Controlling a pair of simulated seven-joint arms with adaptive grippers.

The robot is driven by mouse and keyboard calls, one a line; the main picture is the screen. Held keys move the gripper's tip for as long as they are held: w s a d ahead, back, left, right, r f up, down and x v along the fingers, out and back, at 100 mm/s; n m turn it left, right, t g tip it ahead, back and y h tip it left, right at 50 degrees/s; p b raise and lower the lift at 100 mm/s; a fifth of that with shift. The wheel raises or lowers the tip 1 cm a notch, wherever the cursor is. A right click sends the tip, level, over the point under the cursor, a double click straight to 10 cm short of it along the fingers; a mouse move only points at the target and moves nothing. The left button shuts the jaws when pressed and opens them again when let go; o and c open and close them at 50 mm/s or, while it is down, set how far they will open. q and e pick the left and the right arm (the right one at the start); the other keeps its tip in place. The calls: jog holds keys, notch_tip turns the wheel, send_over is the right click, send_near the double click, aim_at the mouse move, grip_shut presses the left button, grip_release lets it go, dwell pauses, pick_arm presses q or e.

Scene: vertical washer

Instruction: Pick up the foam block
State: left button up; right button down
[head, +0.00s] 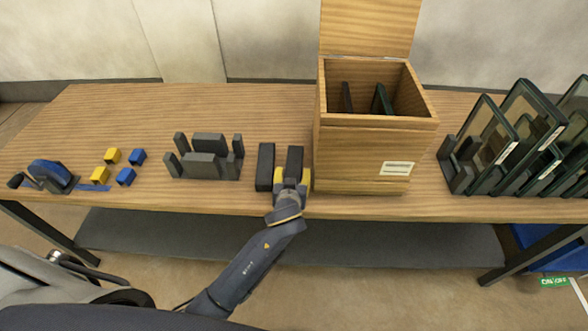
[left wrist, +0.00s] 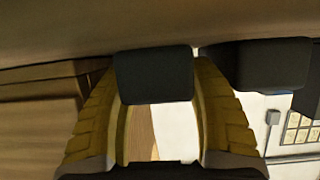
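Two dark upright blocks stand side by side on the table, left of the wooden box. My left gripper (head: 291,177) is at the right-hand dark block (head: 295,158), with a yellow finger on each side of it. In the left wrist view this block (left wrist: 153,75) fills the gap between the yellow fingertips, and both fingers appear to touch its sides. Its lower part is hidden by the gripper in the head view, and I cannot tell whether it is clear of the table. The left-hand dark block (head: 265,167) stands apart, just left of the gripper. My right gripper is not in view.
The open wooden box (head: 365,155) stands close to the gripper's right. A grey slotted holder (head: 205,165) is to the left, with small yellow and blue blocks (head: 118,167) beyond it. Framed panels (head: 510,140) stand in a rack at the right. The table (head: 240,108) is clear behind the blocks.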

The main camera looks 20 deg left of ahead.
pick_arm(q)
jog(key=c, duration=0.5)
jog(key=shift+c, duration=0.2)
jog(key=shift+s+a+r, duration=0.1)
jog(key=shift+a+r, duration=0.1)
jog(key=shift+r, duration=0.2)
notch_tip(320, 180, up, 10)
jog(key=s+a, duration=0.1)
jog(key=a, duration=0.5)
jog(key=s+a, duration=0.2)
jog(key=a, duration=0.4)
jog(key=s+a, duration=0.1)
jog(key=a, duration=0.6)
jog(key=shift+s+r, duration=0.25)
jog(key=shift+r, duration=0.15)
